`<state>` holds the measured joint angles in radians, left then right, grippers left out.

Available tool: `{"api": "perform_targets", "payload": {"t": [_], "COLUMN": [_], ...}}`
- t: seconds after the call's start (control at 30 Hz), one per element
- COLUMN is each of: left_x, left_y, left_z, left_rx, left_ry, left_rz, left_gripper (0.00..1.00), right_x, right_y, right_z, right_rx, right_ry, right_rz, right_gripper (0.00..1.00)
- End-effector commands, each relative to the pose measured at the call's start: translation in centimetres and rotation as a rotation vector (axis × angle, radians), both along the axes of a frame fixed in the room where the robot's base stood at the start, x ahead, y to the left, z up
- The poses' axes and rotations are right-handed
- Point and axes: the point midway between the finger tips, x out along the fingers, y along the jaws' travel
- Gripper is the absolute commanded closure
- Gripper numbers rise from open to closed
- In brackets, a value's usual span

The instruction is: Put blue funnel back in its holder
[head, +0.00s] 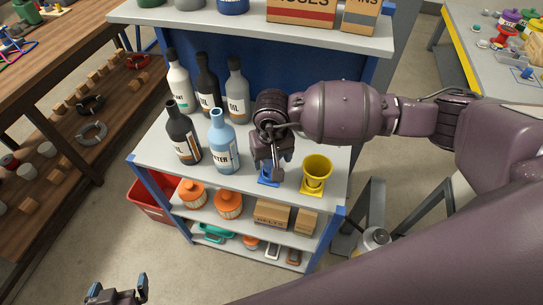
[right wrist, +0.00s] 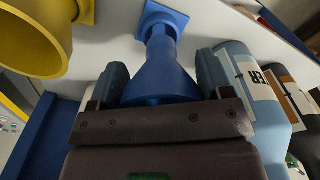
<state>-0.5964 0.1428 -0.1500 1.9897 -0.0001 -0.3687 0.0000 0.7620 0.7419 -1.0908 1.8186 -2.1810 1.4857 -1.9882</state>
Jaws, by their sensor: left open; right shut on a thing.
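The blue funnel (right wrist: 160,72) is between the fingers of my right gripper (right wrist: 160,88), which is shut on its wide part. In the head view my right gripper (head: 272,165) hides most of the funnel. The blue holder (head: 268,181) stands on the shelf's upper board, directly below that gripper. In the right wrist view the funnel's narrow end meets the ring of the blue holder (right wrist: 165,18), lined up with it. I cannot tell how deep the spout sits. My left gripper (head: 117,288) is open and empty at the lower left, over the floor.
A yellow funnel in a yellow holder (head: 316,174) stands just right of the blue holder. A light blue bottle (head: 224,145) stands close on the left, with several dark and pale bottles behind. Orange containers and boxes fill the shelf below.

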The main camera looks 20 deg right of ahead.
Motion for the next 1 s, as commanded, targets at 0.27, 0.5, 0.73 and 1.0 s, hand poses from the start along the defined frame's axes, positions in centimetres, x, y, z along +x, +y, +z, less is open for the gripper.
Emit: {"api": "perform_targets", "payload": {"t": [0.27,0.5,0.73,1.0], "left_x": [-0.3,-0.7,-0.7,-0.5], "left_y": [0.0,0.1,0.1,0.0], "left_z": [-0.5,-1.0,-1.4,-1.7], "left_rx": [0.0,-0.001,-0.001,0.0], "left_ry": [0.007,0.016,0.017,0.016], "left_rz": [0.002,0.003,0.003,0.002], "left_gripper": [0.0,0.0,0.0,0.0], "right_x": [0.0,0.0,0.0,0.0], "right_y": [0.0,0.0,0.0,0.0], "right_z": [-0.4,-0.7,-1.1,-1.5], "right_rx": [0.0,0.0,0.0,0.0], "right_ry": [0.0,0.0,-0.001,-0.001], "right_rz": [0.0,-0.001,-0.001,-0.001], "right_gripper": [0.56,0.56,0.56,0.56]}}
